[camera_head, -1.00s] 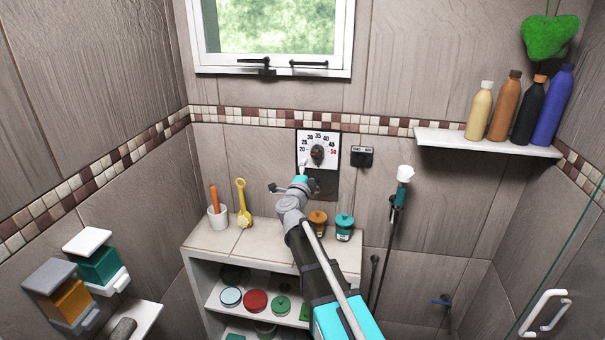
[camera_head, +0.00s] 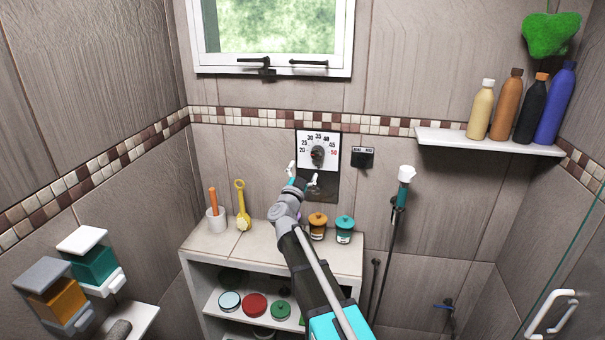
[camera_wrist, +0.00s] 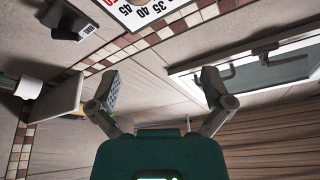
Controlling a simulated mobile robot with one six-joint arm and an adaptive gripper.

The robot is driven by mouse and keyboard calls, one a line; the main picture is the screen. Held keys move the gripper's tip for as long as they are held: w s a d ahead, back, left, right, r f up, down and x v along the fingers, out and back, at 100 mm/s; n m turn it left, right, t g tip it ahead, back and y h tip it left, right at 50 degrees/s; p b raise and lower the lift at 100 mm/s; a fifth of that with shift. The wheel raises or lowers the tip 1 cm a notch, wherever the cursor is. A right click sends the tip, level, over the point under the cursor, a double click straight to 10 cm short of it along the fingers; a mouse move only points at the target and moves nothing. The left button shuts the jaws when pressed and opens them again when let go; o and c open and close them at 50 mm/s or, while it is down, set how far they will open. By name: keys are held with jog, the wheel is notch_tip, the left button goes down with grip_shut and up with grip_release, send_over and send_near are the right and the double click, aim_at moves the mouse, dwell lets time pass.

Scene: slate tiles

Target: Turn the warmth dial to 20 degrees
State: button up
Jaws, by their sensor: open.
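The warmth dial is a dark round knob (camera_head: 317,155) on a white scale plate (camera_head: 333,138), on the back wall below the tile band. Its numbers run from 20 at left to a red 50 at right. The knob's pointer is too small to read. My gripper (camera_head: 302,174) is open and empty, just below and left of the knob, apart from it. In the wrist view, my gripper's two fingers (camera_wrist: 162,88) are spread wide with nothing between them. Part of the scale plate (camera_wrist: 140,8) shows at the top edge there; the knob is out of view.
A small dark switch box (camera_head: 362,157) sits right of the dial. Below are a ledge with a cup (camera_head: 216,218), a yellow brush (camera_head: 242,206), an orange jar (camera_head: 317,227) and a teal jar (camera_head: 344,229). A hand shower (camera_head: 405,175) hangs at right.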

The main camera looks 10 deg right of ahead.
jog(key=shift+a+n, duration=0.15)
jog(key=shift+n, duration=0.55)
jog(key=shift+a, duration=0.1)
jog(key=s+a+f+n+g+y, duration=0.2)
jog(key=s+f+n+g+y, duration=0.2)
jog(key=s+f+n+y, duration=0.25)
jog(key=s+a+f+n+g+y, duration=0.2)
jog(key=s+f+n+g+y, duration=0.25)
jog(key=f+y, duration=0.35)
jog(key=s+d+f+g+h, duration=0.1)
jog(key=s+d+f+g, duration=0.2)
jog(key=s, duration=0.4)
jog(key=s+d+f+g+h, duration=0.2)
jog(key=s+d+f+g, duration=0.2)
jog(key=s, duration=0.3)
jog(key=s+d+f+m+g+h, duration=0.1)
jog(key=s+d+f+g+h, duration=0.1)
jog(key=s, duration=0.5)
jog(key=shift+s+d+f+g, duration=0.4)
jog(key=shift+d+f+g, duration=0.35)
jog(key=shift+g, duration=0.3)
jog(key=shift+a, duration=0.1)
